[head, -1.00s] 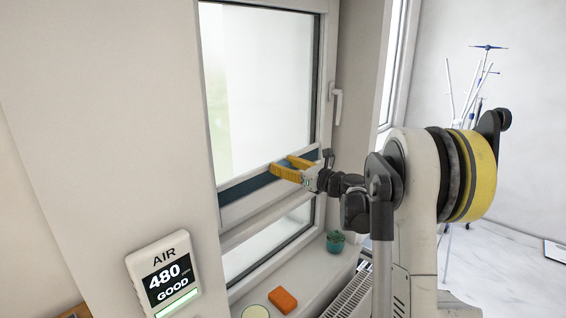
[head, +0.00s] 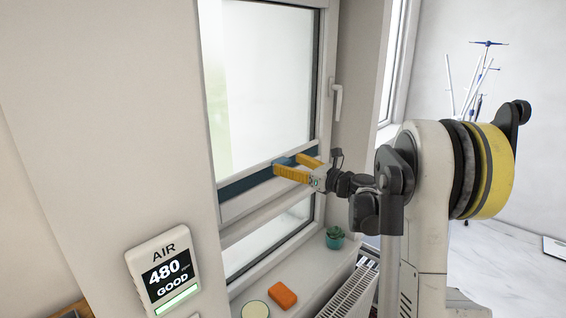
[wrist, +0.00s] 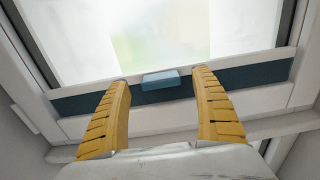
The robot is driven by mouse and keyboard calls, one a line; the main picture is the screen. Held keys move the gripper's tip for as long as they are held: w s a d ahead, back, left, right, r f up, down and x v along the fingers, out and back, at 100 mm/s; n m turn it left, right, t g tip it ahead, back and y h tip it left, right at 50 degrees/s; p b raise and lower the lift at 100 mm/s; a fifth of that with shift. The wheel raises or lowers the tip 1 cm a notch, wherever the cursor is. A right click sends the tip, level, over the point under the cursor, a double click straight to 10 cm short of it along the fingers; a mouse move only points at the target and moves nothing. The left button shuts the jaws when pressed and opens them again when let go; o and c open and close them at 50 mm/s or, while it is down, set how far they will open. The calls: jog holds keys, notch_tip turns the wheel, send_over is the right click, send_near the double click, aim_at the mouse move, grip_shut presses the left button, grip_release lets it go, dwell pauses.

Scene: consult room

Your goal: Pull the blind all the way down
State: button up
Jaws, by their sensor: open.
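A narrow dark blue blind band (head: 235,188) lies across the lower part of the window under a pale rail; it also spans the wrist view (wrist: 75,104). A lighter blue tab (wrist: 160,84) sits at the middle of the band's upper edge. My gripper (head: 287,164) is open in front of the band. In the wrist view its yellow fingers (wrist: 160,79) appear on either side of the tab, with gaps left and right. They hold nothing. Whether the fingertips are level with the tab in depth is hard to tell.
Bright glass shows above the band and below the pale rails. A window handle (head: 337,98) is on the right frame. The sill carries an orange block (head: 283,295), a plant pot (head: 335,238) and a round lid (head: 255,310). A radiator (head: 347,297) stands below; an air monitor (head: 165,273) hangs left.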

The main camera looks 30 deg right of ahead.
jog(key=v, duration=0.9)
